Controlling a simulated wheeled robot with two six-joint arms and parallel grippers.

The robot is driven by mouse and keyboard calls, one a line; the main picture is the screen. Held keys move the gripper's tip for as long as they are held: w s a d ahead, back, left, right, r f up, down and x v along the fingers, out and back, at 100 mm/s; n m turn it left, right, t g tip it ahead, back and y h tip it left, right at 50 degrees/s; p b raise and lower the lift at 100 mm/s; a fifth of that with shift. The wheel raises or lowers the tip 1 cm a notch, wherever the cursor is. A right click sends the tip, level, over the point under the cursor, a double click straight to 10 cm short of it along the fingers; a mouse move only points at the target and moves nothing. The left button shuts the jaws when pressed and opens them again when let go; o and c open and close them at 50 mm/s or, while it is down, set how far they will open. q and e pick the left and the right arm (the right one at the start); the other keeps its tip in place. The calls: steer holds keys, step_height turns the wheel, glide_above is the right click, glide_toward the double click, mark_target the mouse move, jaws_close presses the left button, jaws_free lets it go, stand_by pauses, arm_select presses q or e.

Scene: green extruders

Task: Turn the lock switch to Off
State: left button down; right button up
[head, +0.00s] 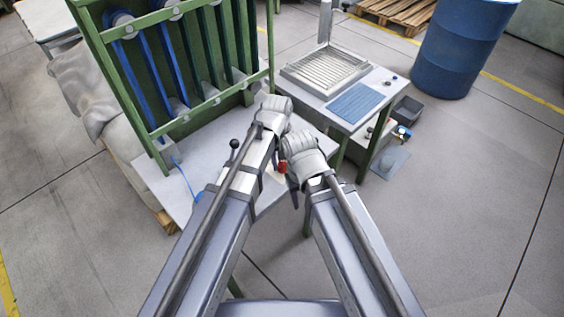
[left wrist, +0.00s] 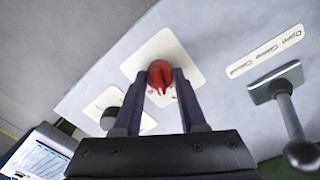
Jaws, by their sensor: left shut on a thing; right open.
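The lock switch (left wrist: 160,74) is a red knob on a cream label plate (left wrist: 167,50), set in a pale grey panel (left wrist: 215,45). Its raised bar runs nearly up and down in the left wrist view. The fingers of my left gripper (left wrist: 159,78) stand on both sides of the knob, shut on it. In the head view my left gripper (head: 272,112) is over the worktop, its fingertips hidden. My right gripper (head: 294,180) is lower and to the right, open. A red patch shows beside it, but I cannot tell whether it is the switch. The plate's lettering is too small or covered to read.
A lever (left wrist: 287,115) with a black ball stands right of the switch, near an oblong label (left wrist: 265,50). A black knob (left wrist: 111,117) is on the left. A green rack (head: 165,140) rises behind my left arm. A side table (head: 376,118) stands to the right.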

mark_target(281, 162)
arm_select(q)
steer(key=m, duration=0.3)
steer(key=shift+m, duration=2.1)
steer(key=shift+c, duration=2.3)
jaws_free()
step_height(281, 162, up, 8)
steer(key=p, duration=0.8)
steer(key=shift+w+a, duration=0.15)
steer(key=shift+f, duration=0.1)
